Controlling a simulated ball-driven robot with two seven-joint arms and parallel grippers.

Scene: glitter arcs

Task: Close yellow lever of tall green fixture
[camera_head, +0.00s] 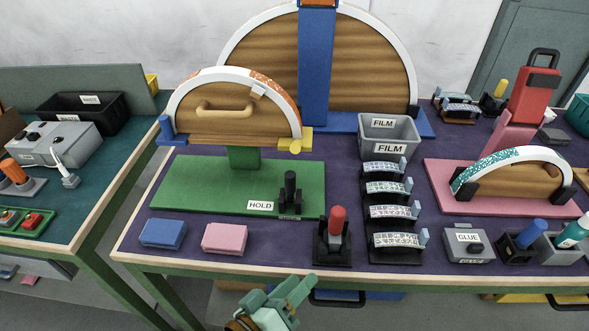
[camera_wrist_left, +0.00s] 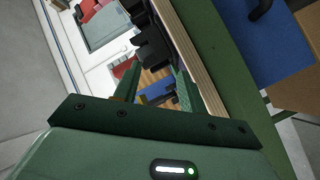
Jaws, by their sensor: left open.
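The tall green fixture (camera_head: 190,188) stands on the left of the purple table, with a green post (camera_head: 244,158) holding a wooden half-disc (camera_head: 225,122) edged by a white and orange arc. The yellow lever (camera_head: 296,145) sits at the right end of the arc, with a rounded tip pointing to the front. A blue lever (camera_head: 167,136) is at the left end. My left gripper (camera_head: 290,289) is open and empty, low in front of the table's front edge, well apart from the lever. In the left wrist view its fingers (camera_wrist_left: 156,82) point along the table edge. My right gripper is not in view.
Blue (camera_head: 163,233) and pink (camera_head: 224,239) blocks lie at front left. A rack of small arcs (camera_head: 390,215) and a grey film bin (camera_head: 390,137) stand right.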

